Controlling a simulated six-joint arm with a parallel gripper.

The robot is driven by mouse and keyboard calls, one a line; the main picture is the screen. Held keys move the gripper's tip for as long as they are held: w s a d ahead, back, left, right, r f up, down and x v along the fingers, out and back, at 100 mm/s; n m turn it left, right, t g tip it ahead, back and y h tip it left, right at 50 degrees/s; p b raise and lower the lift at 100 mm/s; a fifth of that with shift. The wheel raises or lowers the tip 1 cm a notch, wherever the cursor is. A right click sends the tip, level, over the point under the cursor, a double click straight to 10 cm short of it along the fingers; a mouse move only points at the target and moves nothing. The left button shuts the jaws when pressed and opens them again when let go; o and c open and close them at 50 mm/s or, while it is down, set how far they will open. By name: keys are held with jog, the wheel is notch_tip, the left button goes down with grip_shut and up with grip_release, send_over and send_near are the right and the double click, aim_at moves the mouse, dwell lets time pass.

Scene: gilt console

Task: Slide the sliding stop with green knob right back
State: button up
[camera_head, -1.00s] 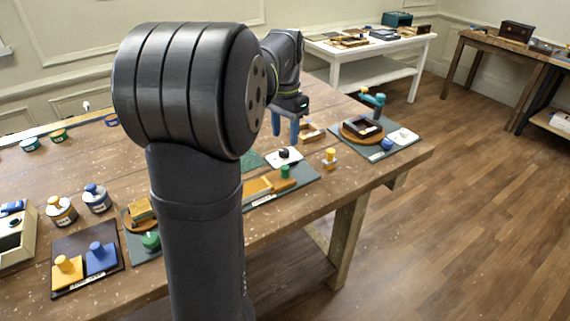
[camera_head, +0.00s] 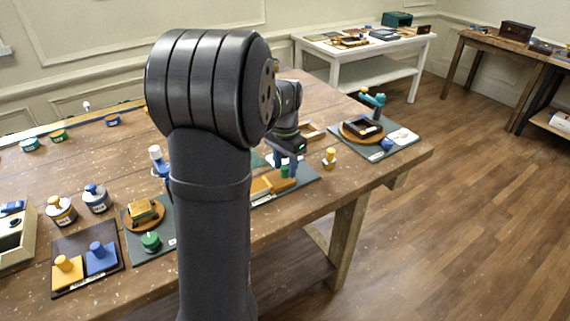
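The sliding stop with a green knob (camera_head: 284,172) sits at the right part of an orange-yellow track (camera_head: 260,188) on a dark grey board (camera_head: 303,178) near the table's front edge. My gripper (camera_head: 286,165) points down at the knob, just above or around it. Its blue fingers are partly hidden, so I cannot tell whether they touch the knob or how far apart they are. My own arm hides the left end of the board.
A yellow peg (camera_head: 329,157) stands just right of the board. Farther right, a mat (camera_head: 405,146) holds a round base with a black tray and a teal lever. Another board with a different green knob (camera_head: 151,241) lies to the left.

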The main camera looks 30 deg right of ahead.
grip_shut()
jog(key=shift+d+r, duration=0.1)
jog(key=shift+d, duration=1.7)
jog(key=shift+o, duration=1.2)
grip_release()
notch_tip(320, 180, up, 17)
jog(key=shift+r, duration=0.2)
